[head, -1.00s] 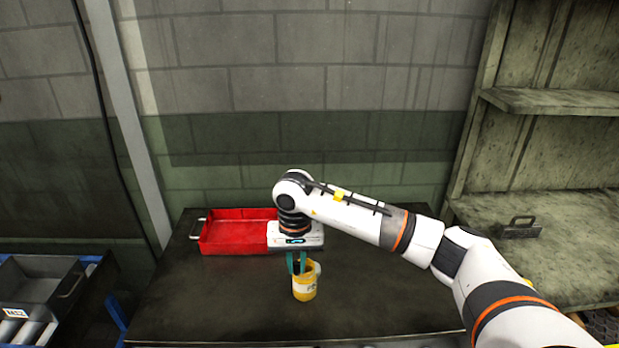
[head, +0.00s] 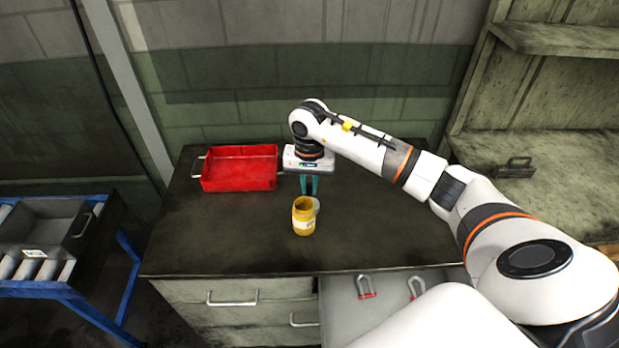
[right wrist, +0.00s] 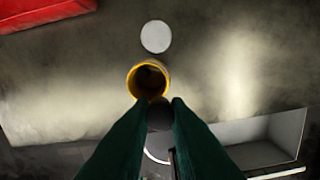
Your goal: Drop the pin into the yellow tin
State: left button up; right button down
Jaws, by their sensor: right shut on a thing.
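The yellow tin (head: 304,218) stands upright and open on the dark table top, with a pale label. In the right wrist view the tin (right wrist: 133,82) shows its open mouth and shadowed inside. My right gripper (head: 308,192) has green fingers pointing down, and in the head view it appears just behind the tin. In the right wrist view its fingertips (right wrist: 160,108) are shut on a dark, round-ended piece, the pin (right wrist: 160,117), which overlaps the tin's near rim in the picture. The pin's length is hidden there, and I cannot make it out in the head view. My left gripper is not in view.
A white disc (right wrist: 156,36) lies beside the tin. A red tray (head: 238,170) sits at the table's back left. An open drawer (head: 385,295) is at the front right. A blue-framed cart (head: 60,290) stands left. The table's right side is clear.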

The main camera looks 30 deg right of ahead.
aim_at(309, 186)
jog(key=shift+f, duration=0.45)
jog(key=c, duration=1.3)
grip_release()
jog(key=shift+r, duration=0.1)
notch_tip(309, 186, up, 12)
jog(key=b, duration=0.3)
